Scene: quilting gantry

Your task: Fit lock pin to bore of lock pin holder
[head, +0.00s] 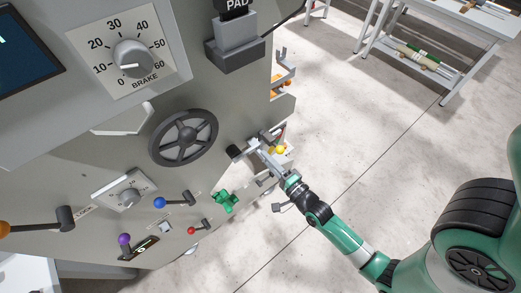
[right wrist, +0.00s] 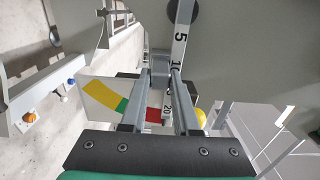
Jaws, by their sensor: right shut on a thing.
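My right gripper (head: 257,145) reaches the right edge of the grey machine panel. In the right wrist view its fingers (right wrist: 163,75) are closed on a small grey block (right wrist: 161,62). The block sits at a white bar marked with numbers (right wrist: 180,42), which passes between the fingers. I cannot tell whether this block is the lock pin. No separate lock pin or holder bore can be made out; the fingers hide part of that area. My left gripper is not in view.
The panel carries a black handwheel (head: 184,138), a brake dial (head: 132,57), a green star knob (head: 224,201) and several levers. A yellow ball (head: 280,150) is beside the gripper. A coloured gauge plate (right wrist: 103,98) is behind the fingers. Open floor lies right; a white table (head: 480,18) stands back right.

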